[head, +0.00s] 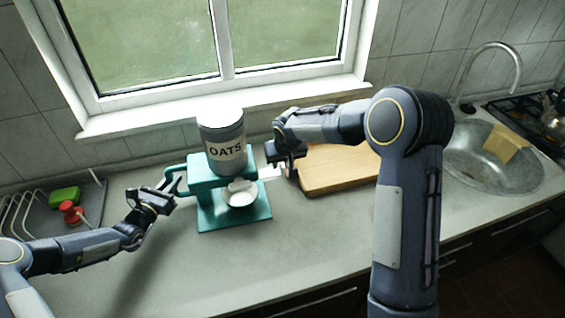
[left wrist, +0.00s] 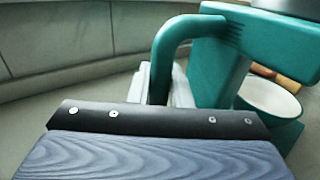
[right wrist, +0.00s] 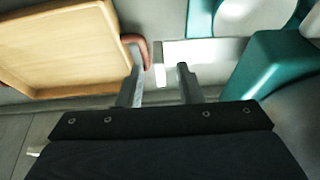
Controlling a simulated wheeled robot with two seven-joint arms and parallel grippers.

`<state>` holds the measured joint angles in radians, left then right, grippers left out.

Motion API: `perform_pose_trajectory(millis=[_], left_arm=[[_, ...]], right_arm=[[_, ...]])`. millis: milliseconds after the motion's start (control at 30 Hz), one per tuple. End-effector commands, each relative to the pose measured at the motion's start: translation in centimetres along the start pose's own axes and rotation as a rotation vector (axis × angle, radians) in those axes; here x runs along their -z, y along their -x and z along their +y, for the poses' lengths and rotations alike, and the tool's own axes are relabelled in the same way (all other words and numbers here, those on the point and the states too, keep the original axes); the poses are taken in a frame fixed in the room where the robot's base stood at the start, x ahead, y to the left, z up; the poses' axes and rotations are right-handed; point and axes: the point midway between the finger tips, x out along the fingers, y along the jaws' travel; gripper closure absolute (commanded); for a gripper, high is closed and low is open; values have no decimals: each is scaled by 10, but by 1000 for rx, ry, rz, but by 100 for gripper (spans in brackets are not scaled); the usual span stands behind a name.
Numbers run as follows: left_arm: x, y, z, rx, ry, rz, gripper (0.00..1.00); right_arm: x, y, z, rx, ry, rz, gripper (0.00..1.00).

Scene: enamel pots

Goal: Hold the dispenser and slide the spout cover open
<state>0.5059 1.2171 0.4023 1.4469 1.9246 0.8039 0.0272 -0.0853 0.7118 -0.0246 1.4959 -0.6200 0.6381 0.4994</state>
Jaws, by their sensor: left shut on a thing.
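The dispenser is a teal stand (head: 207,176) with an OATS canister (head: 222,142) on top, upright on the counter. A white bowl (head: 241,201) stands on its base, with a pale shape above it that I cannot make out. A flat white tab, seemingly the spout cover (right wrist: 210,52), sticks out from the dispenser's right side. My right gripper (right wrist: 160,82) is open beside it, the tab's end showing between and just beyond its fingers.
A wooden board (head: 340,170) lies right of the dispenser, close to my right gripper, with a reddish-brown loop (right wrist: 138,46) at its edge. A dish rack (head: 25,215) with a green sponge (head: 64,195) stands left. A sink (head: 490,165) is far right. The front counter is clear.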

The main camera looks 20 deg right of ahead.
Motion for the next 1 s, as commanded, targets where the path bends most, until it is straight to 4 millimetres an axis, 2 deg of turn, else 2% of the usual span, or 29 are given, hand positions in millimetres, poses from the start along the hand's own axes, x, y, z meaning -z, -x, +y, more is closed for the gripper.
perform_pose_trajectory(millis=[300, 500, 700, 1000], left_arm=[[1, 0, 0, -1, 0, 1, 100], [1, 0, 0, 0, 0, 1, 100], [1, 0, 0, 0, 0, 1, 100], [1, 0, 0, 0, 0, 1, 100]], right_arm=[[2, 68, 0, 2, 0, 7, 67], [1, 98, 0, 2, 0, 5, 67], [0, 109, 0, 1, 0, 2, 67], [0, 109, 0, 1, 0, 2, 67]])
